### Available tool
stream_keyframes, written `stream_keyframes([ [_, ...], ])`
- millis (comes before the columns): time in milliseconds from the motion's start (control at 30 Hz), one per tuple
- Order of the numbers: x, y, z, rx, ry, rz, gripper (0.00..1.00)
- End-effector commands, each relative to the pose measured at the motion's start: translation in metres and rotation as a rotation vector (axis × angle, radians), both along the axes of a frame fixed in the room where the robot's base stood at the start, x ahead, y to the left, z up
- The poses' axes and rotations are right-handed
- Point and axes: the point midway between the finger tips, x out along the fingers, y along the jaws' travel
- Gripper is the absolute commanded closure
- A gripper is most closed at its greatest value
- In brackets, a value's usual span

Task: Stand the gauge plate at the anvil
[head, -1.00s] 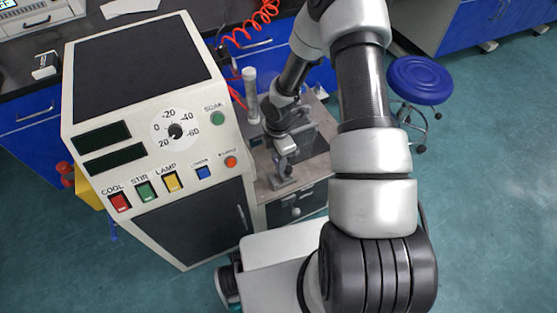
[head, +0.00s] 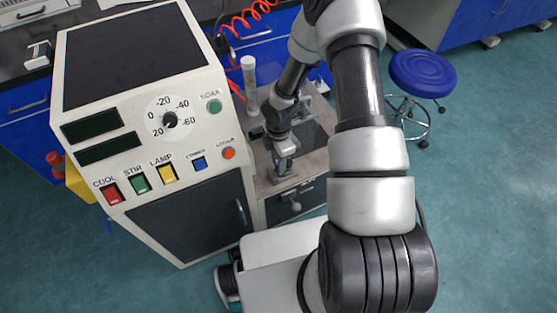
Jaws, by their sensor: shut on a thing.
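My gripper (head: 285,151) points down over the front part of the small grey bench (head: 312,165), right of the large cream cabinet. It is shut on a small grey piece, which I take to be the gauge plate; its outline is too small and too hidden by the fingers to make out. A low grey metal block (head: 284,182), perhaps the anvil, sits just below the fingers near the bench's front edge. I cannot tell whether the held piece touches it. My wrist and forearm hide part of the bench behind.
The cream control cabinet (head: 140,110) stands close on the left of the bench. A pale upright cylinder (head: 249,84) stands at the bench's back left. A red coiled hose (head: 243,20) hangs behind. A blue stool (head: 422,75) stands on clear floor at the right.

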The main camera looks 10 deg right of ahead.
Motion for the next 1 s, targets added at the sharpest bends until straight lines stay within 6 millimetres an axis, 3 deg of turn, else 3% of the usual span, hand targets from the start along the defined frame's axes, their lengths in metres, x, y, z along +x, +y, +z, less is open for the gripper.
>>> stream_keyframes([
  [1000, 0.000, 0.000, -0.014, 0.000, 0.000, 0.000, 0.90],
])
